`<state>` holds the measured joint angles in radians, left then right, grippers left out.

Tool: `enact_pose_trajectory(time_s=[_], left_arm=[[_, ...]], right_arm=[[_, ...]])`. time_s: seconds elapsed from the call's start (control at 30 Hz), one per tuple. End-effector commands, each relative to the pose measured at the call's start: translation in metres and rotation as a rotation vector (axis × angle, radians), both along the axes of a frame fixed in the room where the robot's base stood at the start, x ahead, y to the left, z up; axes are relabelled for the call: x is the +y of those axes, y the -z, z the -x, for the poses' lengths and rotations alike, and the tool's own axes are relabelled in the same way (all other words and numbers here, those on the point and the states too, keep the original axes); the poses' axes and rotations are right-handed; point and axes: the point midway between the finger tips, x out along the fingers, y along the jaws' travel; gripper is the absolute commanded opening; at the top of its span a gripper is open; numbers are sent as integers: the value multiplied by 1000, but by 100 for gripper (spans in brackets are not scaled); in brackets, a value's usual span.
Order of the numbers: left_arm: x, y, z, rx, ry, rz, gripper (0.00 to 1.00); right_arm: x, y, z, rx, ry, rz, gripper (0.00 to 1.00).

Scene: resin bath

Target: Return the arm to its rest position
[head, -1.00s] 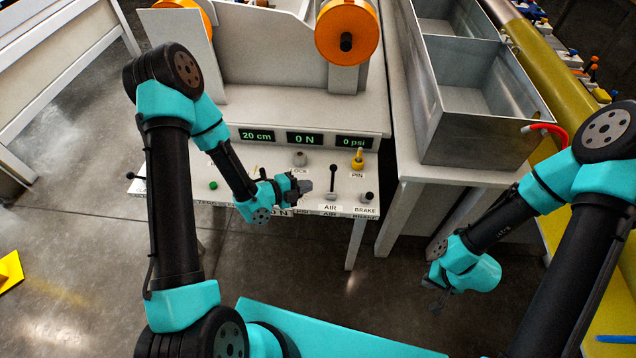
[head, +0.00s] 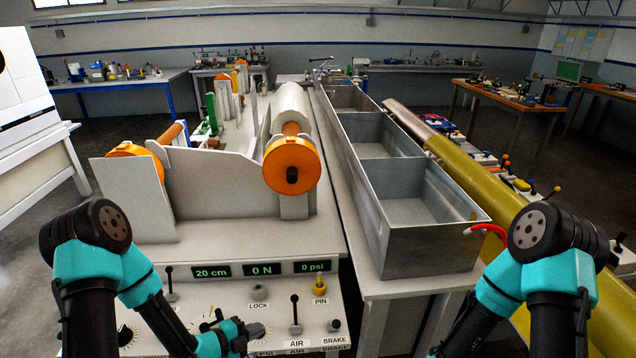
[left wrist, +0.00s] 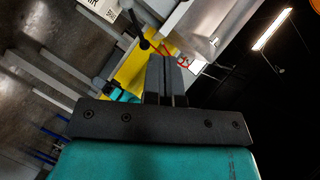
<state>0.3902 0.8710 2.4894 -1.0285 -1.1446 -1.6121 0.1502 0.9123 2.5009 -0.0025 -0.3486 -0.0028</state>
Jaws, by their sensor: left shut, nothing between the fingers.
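My left gripper (head: 248,333) is low over the white control panel (head: 225,312), left of the AIR lever (head: 295,318). Its fingers are shut with nothing between them, and they also show shut in the left wrist view (left wrist: 166,78). My right arm (head: 545,262) comes in from the right; its gripper is below the bottom edge of the head view.
The panel carries a LOCK knob (head: 259,292), a yellow PIN knob (head: 320,285) and a BRAKE knob (head: 333,325). Behind it stands a machine with an orange spool (head: 291,166). A metal resin bath (head: 432,240) stands to the right on a white table (head: 398,288).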

Motion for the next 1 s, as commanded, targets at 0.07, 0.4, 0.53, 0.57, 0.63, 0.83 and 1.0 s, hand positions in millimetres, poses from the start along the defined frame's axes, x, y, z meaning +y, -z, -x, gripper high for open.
enact_pose_trajectory(time_s=[0.07,0.4,0.53,0.57,0.63,0.83,1.0], left_arm=[[0,8,2,92,-33,16,0],[8,60,30,777,-406,172,0],[11,75,50,1036,-609,248,0],[12,78,55,1094,-660,268,0],[12,84,67,1222,-785,313,0],[10,94,107,1547,-1173,451,0],[7,95,131,1703,-1424,539,0]], right_arm=[[0,0,0,0,0,0,0],[0,0,0,0,0,0,0],[0,0,0,0,0,0,0],[0,0,0,0,0,0,0],[0,0,0,0,0,0,0],[0,0,0,0,0,0,0],[0,0,0,0,0,0,0]])
